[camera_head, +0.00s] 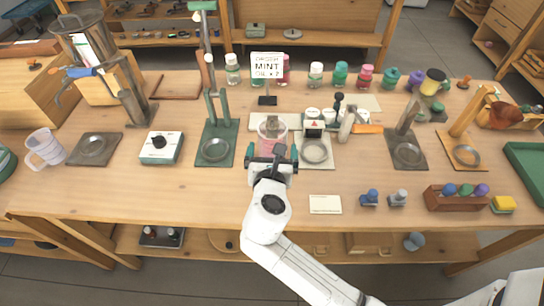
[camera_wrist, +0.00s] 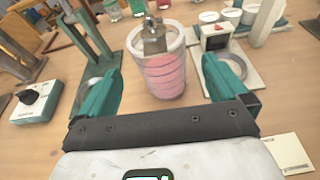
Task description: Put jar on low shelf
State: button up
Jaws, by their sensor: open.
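A clear jar with pink contents (camera_head: 272,130) stands upright on the wooden table, near the middle. In the wrist view the jar (camera_wrist: 163,75) is straight ahead, with a metal piece showing at its top. My gripper (camera_head: 272,158) is open and empty, at the near side of the jar. Its teal fingers appear left and right of the jar in the wrist view, with a gap on each side. I cannot tell how far the jar reaches between them. A low wooden shelf (camera_head: 290,243) runs under the table's front edge, partly hidden by my arm.
A green press stand (camera_head: 215,150) is left of the jar and a scale-like device with a ring (camera_head: 315,150) is close on its right. A white card (camera_head: 325,205) lies at right front. The low shelf holds a dark tray (camera_head: 162,237) and a wooden box (camera_head: 368,243).

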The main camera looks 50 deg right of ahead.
aim_at(272, 135)
jog(key=shift+a+f, duration=0.2)
jog(key=shift+f, duration=0.25)
jog(key=x, duration=1)
jog(key=shift+w+f, duration=0.1)
jog(key=shift+f, duration=0.05)
jog(key=shift+c, duration=0.2)
jog(key=c, duration=1)
jog(key=shift+c, duration=1.1)
